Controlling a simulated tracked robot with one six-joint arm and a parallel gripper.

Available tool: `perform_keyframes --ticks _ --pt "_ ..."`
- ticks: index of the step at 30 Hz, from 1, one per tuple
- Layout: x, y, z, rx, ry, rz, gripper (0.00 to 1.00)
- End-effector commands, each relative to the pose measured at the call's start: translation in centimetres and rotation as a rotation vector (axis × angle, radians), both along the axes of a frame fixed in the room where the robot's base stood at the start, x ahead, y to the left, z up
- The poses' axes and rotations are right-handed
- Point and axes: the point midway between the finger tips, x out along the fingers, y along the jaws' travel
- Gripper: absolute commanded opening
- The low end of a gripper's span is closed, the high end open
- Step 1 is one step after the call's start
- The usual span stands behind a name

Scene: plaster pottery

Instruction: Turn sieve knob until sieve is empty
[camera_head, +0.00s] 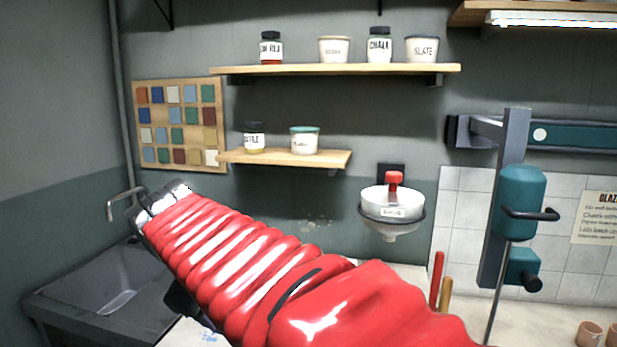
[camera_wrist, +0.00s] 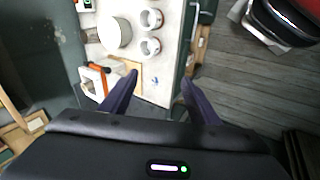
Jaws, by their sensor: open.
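The sieve (camera_head: 392,212) is a white round bowl in a grey ring on the back wall, right of centre in the head view. I cannot see the inside of the bowl. My red-sleeved arm crosses the lower head view toward the left, well below and left of the sieve. My gripper (camera_wrist: 157,85) shows in the wrist view with its two dark fingers spread apart and nothing between them. The wrist view looks down on a work surface and floor, and I cannot make out the sieve there.
Two wooden shelves (camera_head: 335,69) hold labelled jars above. A dark sink (camera_head: 75,290) is at the lower left. A teal machine with a lever (camera_head: 521,200) stands right of the sieve. Red and wooden handles (camera_head: 436,280) stand below it. In the wrist view, the work surface (camera_wrist: 172,75) carries white cups (camera_wrist: 151,19).

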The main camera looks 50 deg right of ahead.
Motion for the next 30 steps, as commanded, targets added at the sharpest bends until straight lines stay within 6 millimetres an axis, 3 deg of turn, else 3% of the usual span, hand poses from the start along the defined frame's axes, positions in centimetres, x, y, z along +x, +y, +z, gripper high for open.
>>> perform_keyframes --ticks 6,16,21,30 --pt "-3.8 5.9 -3.5 0.186 -0.114 -0.066 0.56" --pt "-9.4 13.3 -9.2 0.476 -0.233 -0.206 0.56" --pt "-10.8 15.1 -10.9 0.561 -0.257 -0.256 0.56" --pt "-11.1 15.5 -11.2 0.577 -0.260 -0.268 0.56"
